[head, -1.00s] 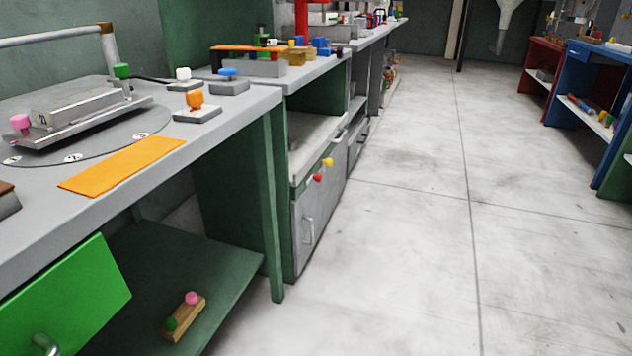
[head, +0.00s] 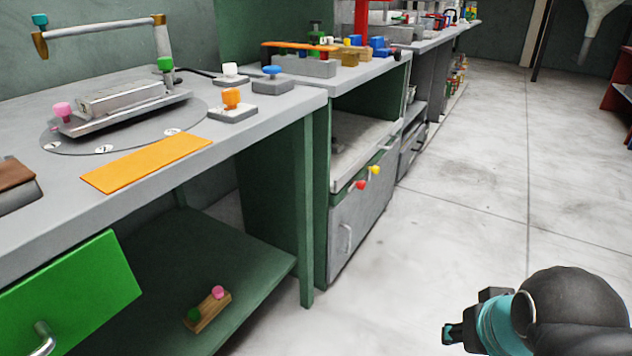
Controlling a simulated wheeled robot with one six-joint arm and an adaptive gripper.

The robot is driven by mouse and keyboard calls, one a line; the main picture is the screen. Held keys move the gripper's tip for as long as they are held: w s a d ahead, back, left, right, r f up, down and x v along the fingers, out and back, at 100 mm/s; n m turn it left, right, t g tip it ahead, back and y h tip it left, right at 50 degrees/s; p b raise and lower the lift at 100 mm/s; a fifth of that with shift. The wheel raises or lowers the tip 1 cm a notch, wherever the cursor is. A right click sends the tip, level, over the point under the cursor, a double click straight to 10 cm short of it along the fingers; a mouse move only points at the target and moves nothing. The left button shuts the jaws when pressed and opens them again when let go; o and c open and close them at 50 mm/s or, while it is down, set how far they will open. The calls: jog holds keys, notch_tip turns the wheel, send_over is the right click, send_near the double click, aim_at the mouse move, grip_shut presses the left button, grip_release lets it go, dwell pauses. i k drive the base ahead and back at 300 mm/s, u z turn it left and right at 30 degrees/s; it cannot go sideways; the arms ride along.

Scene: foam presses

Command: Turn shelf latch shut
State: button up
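A wooden block (head: 207,313) with a green knob (head: 193,315) and a pink knob (head: 218,292) lies on the lower green shelf (head: 240,262) under the bench. I cannot tell which knob position counts as shut, or whether this block is the shelf latch. A red knob (head: 361,185) and a yellow knob (head: 375,170) sit on the front upper edge of the grey cabinet to the right. My gripper (head: 452,333) is at the lower right, over the floor, well right of the shelf and touching nothing visible. Its fingers are too small and turned to show whether they are open.
The grey bench top (head: 290,108) carries a round plate with a metal press (head: 125,102), an orange mat (head: 148,162) and several knobbed blocks. A green drawer front (head: 70,295) juts out at the lower left. A green bench leg (head: 306,215) bounds the shelf.

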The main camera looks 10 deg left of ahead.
aim_at(361, 184)
jog(key=i, duration=1.1)
jog(key=z, duration=0.6)
